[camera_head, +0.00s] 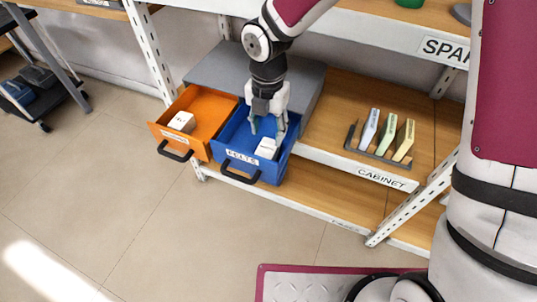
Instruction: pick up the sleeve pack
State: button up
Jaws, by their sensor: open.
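My gripper (267,131) points down into the open blue drawer (237,172), with its fingers apart. A small white pack (266,147) lies in that drawer, just below and between the fingertips. I cannot tell whether the fingers touch it. Another white pack (182,121) lies in the open orange drawer (211,107) to the left. No readable marking shows which pack is the sleeve pack. The blue drawer's front label reads "FELTS"; the orange drawer's label is too small to read.
The drawers belong to a grey cabinet (218,68) on a wooden shelf. A shelf label (381,178) reads "CABINET". An upper shelf (400,35) runs above. The floor in front is clear.

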aim_at(267, 148)
jog(key=shift+s+a+f+b, duration=0.15)
jog(key=shift+f+b, duration=0.8)
jog(key=shift+f, duration=1.05)
jog(key=shift+s+d+f+b, duration=0.1)
jog(key=shift+f+b, duration=0.8)
jog(key=shift+f, duration=1.05)
jog(key=shift+r, duration=0.1)
jog(key=c, duration=0.8)
